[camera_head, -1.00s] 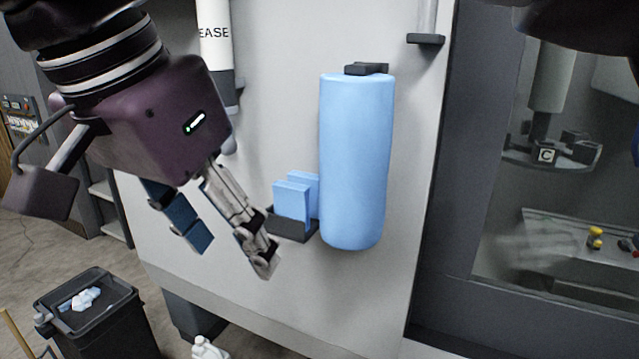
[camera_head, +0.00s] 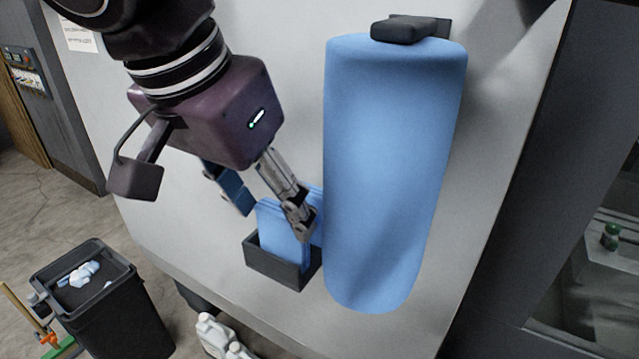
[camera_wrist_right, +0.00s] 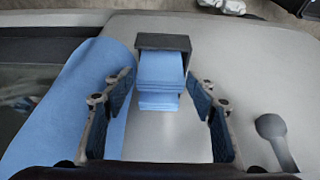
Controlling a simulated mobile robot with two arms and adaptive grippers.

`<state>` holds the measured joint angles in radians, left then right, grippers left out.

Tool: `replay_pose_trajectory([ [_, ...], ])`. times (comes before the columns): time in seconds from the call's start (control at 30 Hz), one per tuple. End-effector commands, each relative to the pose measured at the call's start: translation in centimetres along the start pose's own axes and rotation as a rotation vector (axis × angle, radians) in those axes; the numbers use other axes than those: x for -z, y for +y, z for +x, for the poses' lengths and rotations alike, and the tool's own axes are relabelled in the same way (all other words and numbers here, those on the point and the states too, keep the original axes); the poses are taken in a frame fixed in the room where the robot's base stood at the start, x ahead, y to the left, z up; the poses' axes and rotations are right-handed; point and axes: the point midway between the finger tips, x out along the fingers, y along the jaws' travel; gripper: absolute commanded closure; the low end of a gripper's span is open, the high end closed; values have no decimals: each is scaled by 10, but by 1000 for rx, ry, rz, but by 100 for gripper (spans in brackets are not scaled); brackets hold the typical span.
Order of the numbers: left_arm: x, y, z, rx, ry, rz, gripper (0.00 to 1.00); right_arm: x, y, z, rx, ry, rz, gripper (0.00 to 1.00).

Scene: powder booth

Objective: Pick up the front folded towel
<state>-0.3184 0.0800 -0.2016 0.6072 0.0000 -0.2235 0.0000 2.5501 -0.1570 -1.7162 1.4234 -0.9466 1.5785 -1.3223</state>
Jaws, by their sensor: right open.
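Two light blue folded towels stand upright in a small dark holder (camera_head: 270,268) on the pale panel. The front folded towel (camera_head: 276,232) shows its broad face, and the rear one (camera_head: 317,200) is mostly hidden behind it and my finger. My right gripper (camera_head: 273,222) is open at the towels, one finger passing in front of them. In the wrist view the open jaws (camera_wrist_right: 160,88) are on either side of the front towel (camera_wrist_right: 160,66), apart from it. The rear towel (camera_wrist_right: 158,102) and holder (camera_wrist_right: 163,42) also show there. My left gripper is out of view.
A dark bin (camera_head: 110,315) and white jugs (camera_head: 222,340) stand on the floor below.

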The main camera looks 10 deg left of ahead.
Motion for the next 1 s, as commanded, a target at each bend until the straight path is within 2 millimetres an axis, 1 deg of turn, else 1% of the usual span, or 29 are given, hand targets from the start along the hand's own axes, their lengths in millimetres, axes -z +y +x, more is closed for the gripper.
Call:
replay_pose_trajectory([
  [0.03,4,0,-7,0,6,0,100,2,0,5,-4,1,-1,48],
  [0.13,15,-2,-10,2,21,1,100,1,0,20,-3,0,-1,48],
  [0.2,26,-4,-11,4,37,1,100,1,0,28,-2,0,-1,48],
  [0.33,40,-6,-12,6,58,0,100,0,-1,34,-1,0,0,48],
  [0.5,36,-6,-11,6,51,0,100,0,-1,34,-1,0,0,48],
  [0.63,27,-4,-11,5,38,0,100,0,-1,34,-1,0,0,62],
  [0.8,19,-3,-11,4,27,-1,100,0,-1,34,-1,0,0,63],
  [1.0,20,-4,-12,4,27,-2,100,-1,-1,31,-1,-1,-1,63],
])
